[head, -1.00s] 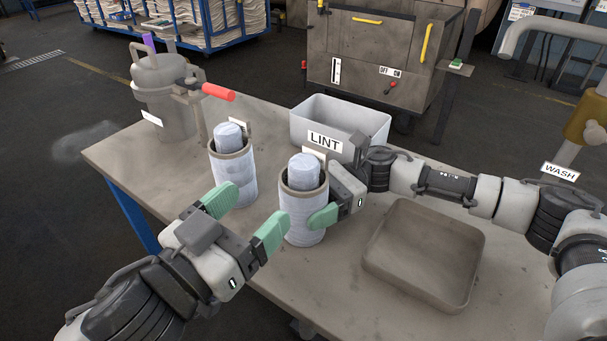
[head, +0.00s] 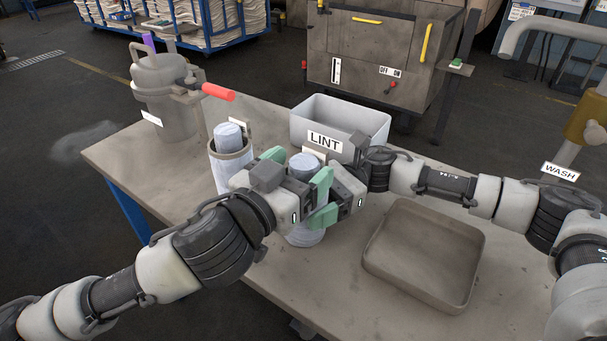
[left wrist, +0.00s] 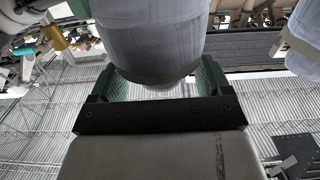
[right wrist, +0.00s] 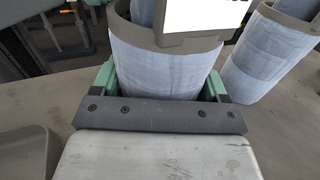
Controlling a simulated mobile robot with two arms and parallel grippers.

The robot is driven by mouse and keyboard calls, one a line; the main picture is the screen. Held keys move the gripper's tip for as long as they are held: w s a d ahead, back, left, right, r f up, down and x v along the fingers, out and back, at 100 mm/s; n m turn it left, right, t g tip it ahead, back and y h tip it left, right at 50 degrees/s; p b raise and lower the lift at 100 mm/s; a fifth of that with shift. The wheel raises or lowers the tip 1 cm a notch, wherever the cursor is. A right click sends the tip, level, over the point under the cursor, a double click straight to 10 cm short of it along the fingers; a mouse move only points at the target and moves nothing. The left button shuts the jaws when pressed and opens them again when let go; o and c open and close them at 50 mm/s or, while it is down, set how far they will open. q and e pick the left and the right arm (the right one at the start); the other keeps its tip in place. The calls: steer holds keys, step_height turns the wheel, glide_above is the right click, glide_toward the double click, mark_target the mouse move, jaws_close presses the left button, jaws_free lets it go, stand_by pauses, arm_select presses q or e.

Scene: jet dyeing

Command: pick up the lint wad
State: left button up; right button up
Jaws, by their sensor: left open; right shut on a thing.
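Two pale cloth-wrapped cylinders with brown rims stand on the table, each with a pale rounded plug on top. The plug (head: 303,161) of the right-hand cylinder (head: 305,237) looks like the lint wad; I cannot be sure. My right gripper (head: 314,214) is shut around that cylinder's side, also seen in the right wrist view (right wrist: 160,85). My left gripper (head: 298,172) is open, its green fingers on either side of the plug and hiding much of the rim. In the left wrist view, the cylinder (left wrist: 150,35) runs between the open fingers; I cannot tell whether they touch.
The other cylinder (head: 219,175) stands close on the left, partly behind my left gripper. A grey bin (head: 365,124) labelled LINT stands behind. An empty brown tray (head: 415,285) lies at right, and a lidded pot (head: 167,105) at the back left.

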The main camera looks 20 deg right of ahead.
mark_target(300, 165)
arm_select(q)
steer(key=shift+w+d, duration=0.2)
steer(key=shift+d, duration=0.05)
steer(key=c, duration=1)
step_height(300, 165, up, 11)
steer(key=shift+f, duration=0.2)
